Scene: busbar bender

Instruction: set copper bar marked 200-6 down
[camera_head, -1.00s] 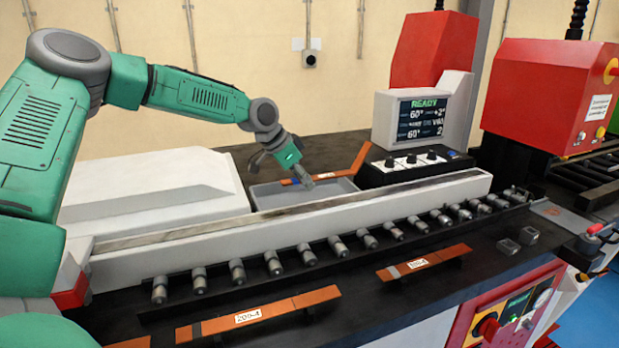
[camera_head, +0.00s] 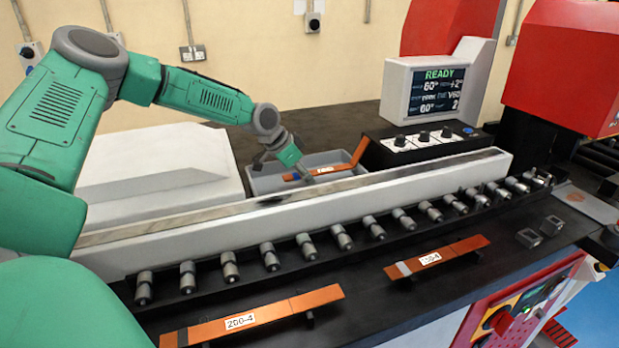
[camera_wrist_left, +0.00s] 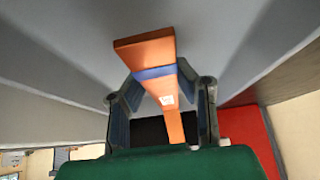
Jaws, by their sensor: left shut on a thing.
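A bent copper bar (camera_head: 343,166) with a blue band and a small white label is between the fingers of my left gripper (camera_head: 288,174). The label is too small to read. My left gripper is shut on the bar, at or just over the grey tray (camera_head: 259,186) behind the white rail. I cannot tell whether the bar touches the tray floor. One end of the bar angles upward at the tray's right. In the left wrist view the bar (camera_wrist_left: 154,52) runs between the fingers, with grey tray surfaces beyond. My right gripper is out of view.
Two other labelled copper bars, one marked 200-4 (camera_head: 270,315) and another (camera_head: 455,252), rest on front supports. A white rail (camera_head: 200,231) and a row of rollers (camera_head: 271,258) lie in front of the tray. A knob box (camera_head: 415,147) stands close to its right.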

